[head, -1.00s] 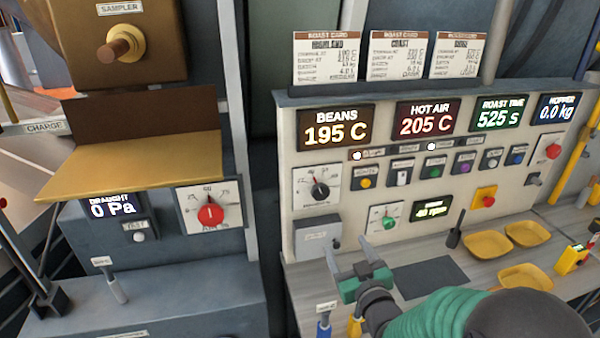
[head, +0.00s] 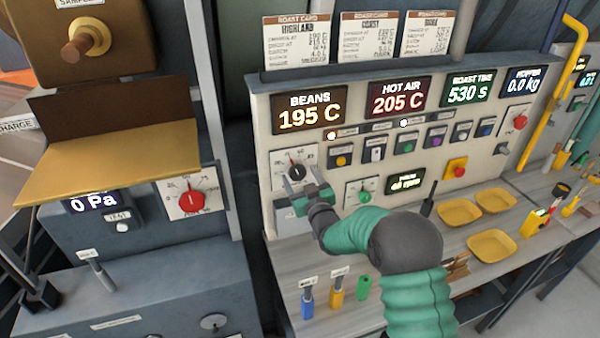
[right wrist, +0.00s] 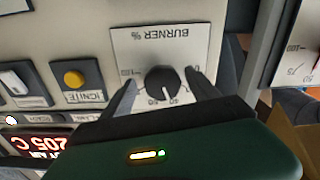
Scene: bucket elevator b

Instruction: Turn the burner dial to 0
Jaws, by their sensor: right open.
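The burner dial (head: 296,171) is a black knob on a white square plate on the cream control panel. In the right wrist view the dial (right wrist: 162,82) appears upside down, under the label BURNER %. Its light pointer mark seems to be near the middle of the scale, but the exact value is too small to read. My right gripper (head: 302,180) is open in front of the dial. In the right wrist view its dark fingers (right wrist: 163,92) stand on either side of the knob, with visible gaps. The left gripper is not in view.
A smaller green dial (head: 364,197) sits low and right of the burner dial. A yellow ignite button (head: 341,160) is close on the right. A red dial (head: 190,202) is on the separate left cabinet. Yellow trays (head: 460,212) lie on the counter (head: 400,270).

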